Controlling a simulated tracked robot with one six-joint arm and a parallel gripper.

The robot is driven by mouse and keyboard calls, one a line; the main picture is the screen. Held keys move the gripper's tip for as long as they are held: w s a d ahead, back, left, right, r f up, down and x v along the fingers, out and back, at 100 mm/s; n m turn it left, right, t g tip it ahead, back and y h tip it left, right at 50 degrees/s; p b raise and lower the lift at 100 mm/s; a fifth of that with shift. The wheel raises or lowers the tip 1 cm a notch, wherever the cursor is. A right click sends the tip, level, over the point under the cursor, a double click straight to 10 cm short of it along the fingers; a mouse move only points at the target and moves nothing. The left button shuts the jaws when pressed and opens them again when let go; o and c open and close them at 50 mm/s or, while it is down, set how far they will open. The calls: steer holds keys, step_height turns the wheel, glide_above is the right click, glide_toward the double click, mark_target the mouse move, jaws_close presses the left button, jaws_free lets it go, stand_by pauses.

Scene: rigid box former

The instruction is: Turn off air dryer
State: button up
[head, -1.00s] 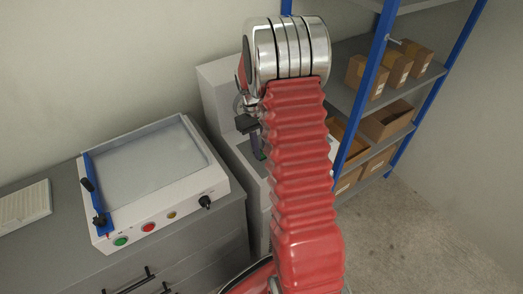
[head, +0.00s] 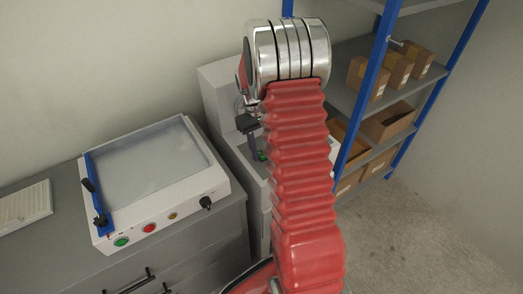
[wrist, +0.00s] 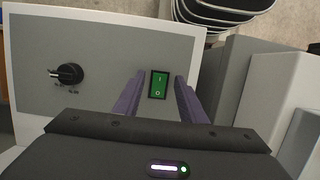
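The air dryer appears to be the pale machine with a grey panel, mostly behind my arm in the head view (head: 222,88). In the wrist view its panel (wrist: 105,45) carries a green rocker switch (wrist: 158,85), marked "I" and "O", and a black knob (wrist: 68,74) to the left. My gripper (wrist: 160,88) is open, with a purple finger on each side of the switch and nothing held. I cannot tell whether the fingers touch the panel. In the head view my gripper (head: 255,153) points down over the panel, partly hidden by my arm.
On the grey counter at left stands a white device (head: 150,175) with a blue-edged tray, coloured buttons and a black knob. A blue-framed shelf (head: 373,95) with cardboard boxes stands at right. The floor (head: 420,235) in front of it is clear.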

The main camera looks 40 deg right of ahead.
steer(key=v, duration=1.3)
steer(key=shift+r, duration=0.15)
steer(key=shift+w, duration=0.1)
steer(key=s+a+r+t, duration=0.4)
steer(key=s+a+r, duration=0.1)
steer(key=s+a, duration=0.6)
steer(key=s+a+r+t, duration=0.4)
steer(key=s+a+r, duration=0.1)
steer(key=s+a, duration=0.6)
steer(key=shift+a+r+n+t, duration=0.3)
steer(key=shift+a+r, duration=0.1)
steer(key=shift+a, duration=0.5)
